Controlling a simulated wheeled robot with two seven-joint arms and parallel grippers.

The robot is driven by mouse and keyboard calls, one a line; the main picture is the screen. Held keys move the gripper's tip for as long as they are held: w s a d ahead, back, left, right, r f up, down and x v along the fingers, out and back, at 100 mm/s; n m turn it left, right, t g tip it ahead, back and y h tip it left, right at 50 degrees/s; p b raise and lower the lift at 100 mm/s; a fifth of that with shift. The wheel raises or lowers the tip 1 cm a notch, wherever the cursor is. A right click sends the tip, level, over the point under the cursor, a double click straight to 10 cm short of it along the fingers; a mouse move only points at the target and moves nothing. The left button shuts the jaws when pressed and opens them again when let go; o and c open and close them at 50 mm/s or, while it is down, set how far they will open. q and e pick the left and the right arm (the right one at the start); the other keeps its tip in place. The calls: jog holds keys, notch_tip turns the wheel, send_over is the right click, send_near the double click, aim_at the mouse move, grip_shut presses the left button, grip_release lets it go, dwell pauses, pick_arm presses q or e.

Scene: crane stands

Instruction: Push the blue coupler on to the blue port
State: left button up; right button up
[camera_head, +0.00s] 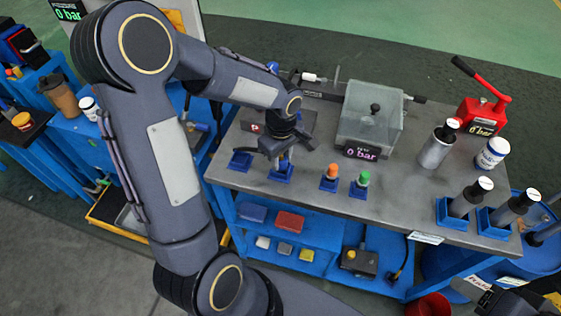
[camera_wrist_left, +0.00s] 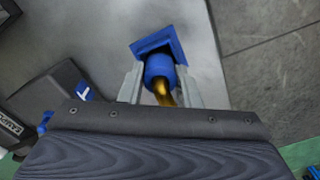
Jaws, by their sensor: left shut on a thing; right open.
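The blue coupler (camera_wrist_left: 158,68) is between the two grey fingers of my left gripper (camera_wrist_left: 158,85) in the left wrist view, with a brass-coloured stem towards the camera. A blue square holder (camera_wrist_left: 150,41) is right at the coupler; I cannot tell whether the coupler is clear of it. In the head view my left gripper (camera_head: 281,160) is over that holder (camera_head: 280,173) on the bench, and the coupler is mostly hidden. I cannot make out the blue port for certain. My right gripper (camera_head: 492,300) is partly visible at the lower right edge, empty and away from the bench top.
An orange coupler (camera_head: 331,172) and a green coupler (camera_head: 362,180) stand in blue holders to the right. Behind them is a clear-covered box (camera_head: 370,117) with a 0 bar display. A red hand pump (camera_head: 482,115) and several grey cylinders stand on the right of the bench (camera_head: 405,205).

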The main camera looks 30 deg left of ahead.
pick_arm(q)
jog(key=shift+r+p, duration=1.55)
jog(key=shift+r, duration=0.9)
jog(key=shift+w+r+p, duration=0.3)
jog(key=shift+w+p, duration=0.05)
jog(key=shift+w, duration=0.05)
jog(key=w+a+r+p, duration=0.2)
jog(key=w+r+p, duration=0.3)
jog(key=w, duration=0.3)
jog(key=w+a+r+p, duration=0.1)
jog(key=w+r+p, duration=0.3)
jog(key=w+p, duration=0.3)
jog(key=f+b, duration=0.5)
jog(key=shift+w+a+f+b, duration=0.1)
jog(key=shift+w+a+b, duration=0.1)
jog(key=shift+b, duration=0.1)
jog(key=shift+f, duration=0.45)
jog(key=shift+f+b, duration=1.35)
jog(key=shift+f, duration=0.15)
jog(key=o, duration=1.1)
